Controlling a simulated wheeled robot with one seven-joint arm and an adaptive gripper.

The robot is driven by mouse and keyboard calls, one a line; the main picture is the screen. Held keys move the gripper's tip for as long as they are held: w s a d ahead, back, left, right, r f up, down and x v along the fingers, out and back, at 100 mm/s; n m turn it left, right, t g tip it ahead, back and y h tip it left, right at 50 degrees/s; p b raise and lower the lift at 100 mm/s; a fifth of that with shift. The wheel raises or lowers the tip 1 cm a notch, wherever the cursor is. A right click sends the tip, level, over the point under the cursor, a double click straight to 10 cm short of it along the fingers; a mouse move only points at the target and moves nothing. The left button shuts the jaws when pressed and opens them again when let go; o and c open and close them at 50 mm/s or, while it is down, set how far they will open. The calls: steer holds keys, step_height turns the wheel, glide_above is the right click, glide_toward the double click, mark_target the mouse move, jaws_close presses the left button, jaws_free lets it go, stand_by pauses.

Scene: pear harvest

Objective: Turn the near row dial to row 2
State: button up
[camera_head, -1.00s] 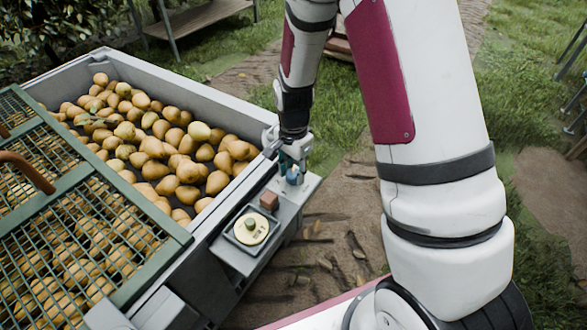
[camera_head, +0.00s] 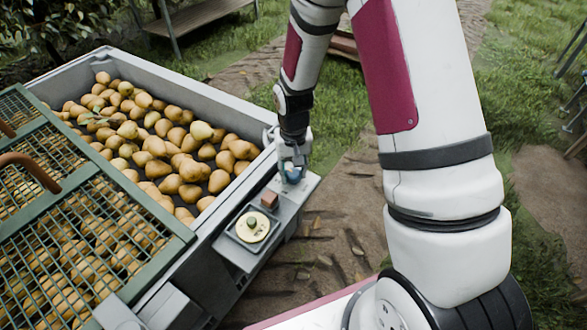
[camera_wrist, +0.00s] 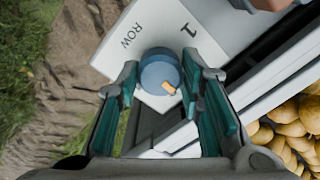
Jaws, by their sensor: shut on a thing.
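The near row dial is a round blue knob (camera_wrist: 158,68) with an orange mark on its lower right in the wrist view. It sits on a pale plate (camera_wrist: 222,28) printed "ROW" and "1"; no 2 shows. In the wrist view the mark points away from the 1. My gripper (camera_wrist: 160,76) has its two teal-padded fingers on either side of the knob and is shut on it. In the head view the knob (camera_head: 292,174) is partly hidden under my gripper (camera_head: 293,166), at the far end of the grey side panel.
A cream disc with a green knob (camera_head: 252,224) and a reddish-brown block (camera_head: 269,200) sit nearer on the panel. The grey bin (camera_head: 234,108) full of pears is to the left, partly covered by a green mesh lid (camera_head: 173,237). Dirt and grass lie to the right.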

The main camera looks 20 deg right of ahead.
mark_target(293, 172)
steer(key=n+p, duration=0.1)
steer(key=n, duration=0.5)
steer(key=shift+p, duration=0.3)
steer(key=shift+n, duration=0.3)
steer(key=o, duration=1.2)
steer(key=shift+r, duration=0.1)
step_height(293, 172, up, 12)
steer(key=shift+f, duration=0.1)
